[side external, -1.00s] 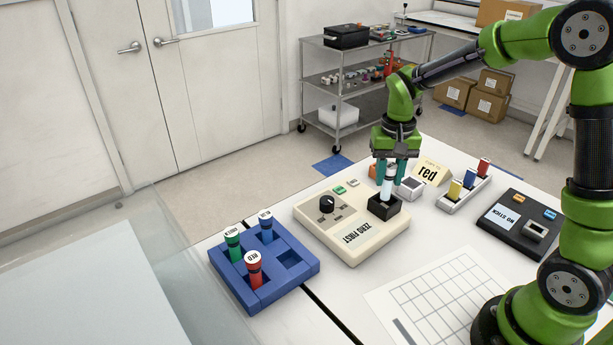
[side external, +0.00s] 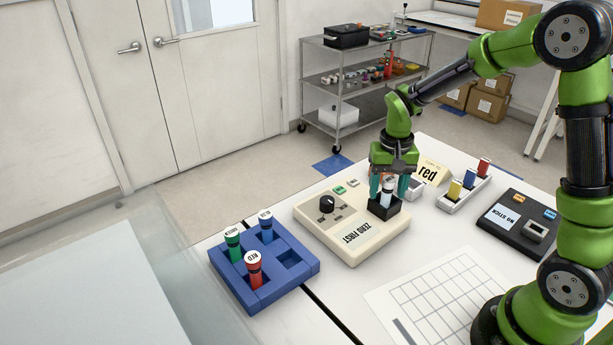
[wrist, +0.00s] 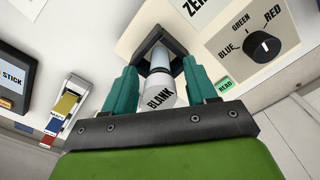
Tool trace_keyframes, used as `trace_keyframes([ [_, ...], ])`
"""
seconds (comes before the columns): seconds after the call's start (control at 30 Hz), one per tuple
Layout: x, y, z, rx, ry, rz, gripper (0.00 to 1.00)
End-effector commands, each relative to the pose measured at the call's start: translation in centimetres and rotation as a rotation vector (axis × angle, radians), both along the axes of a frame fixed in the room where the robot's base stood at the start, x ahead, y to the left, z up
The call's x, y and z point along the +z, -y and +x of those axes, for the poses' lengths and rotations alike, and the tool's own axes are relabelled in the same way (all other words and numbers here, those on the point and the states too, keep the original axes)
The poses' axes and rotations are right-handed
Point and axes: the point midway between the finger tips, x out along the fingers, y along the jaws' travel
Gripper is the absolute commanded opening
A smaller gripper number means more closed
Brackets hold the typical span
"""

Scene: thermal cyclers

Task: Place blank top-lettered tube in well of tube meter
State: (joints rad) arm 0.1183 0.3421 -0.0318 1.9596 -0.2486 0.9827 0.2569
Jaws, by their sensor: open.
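The white tube lettered BLANK on its cap (side external: 388,187) stands in the black square well (side external: 384,208) of the cream tube meter (side external: 341,235), its lower end hidden by the well walls. In the wrist view the BLANK cap (wrist: 160,98) faces the camera, and the tube body runs into the black well (wrist: 153,52). My gripper (side external: 388,191) is open, with its teal fingers on either side of the tube. In the wrist view there are gaps between the fingers (wrist: 161,74) and the tube.
A blue rack (side external: 299,275) holds green, blue and red tubes and has an empty compartment. The meter's selector knob (wrist: 264,45) is beside the well.

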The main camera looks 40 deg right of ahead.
Motion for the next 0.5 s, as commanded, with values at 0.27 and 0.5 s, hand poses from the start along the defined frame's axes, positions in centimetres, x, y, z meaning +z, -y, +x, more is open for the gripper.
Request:
trace_keyframes([
  [0.27, 2.4, 0.0, 0.1, 0.000, 0.006, -0.001, 0.57],
  [0.5, 7.7, 0.0, 0.1, 0.000, 0.007, -0.001, 0.57],
])
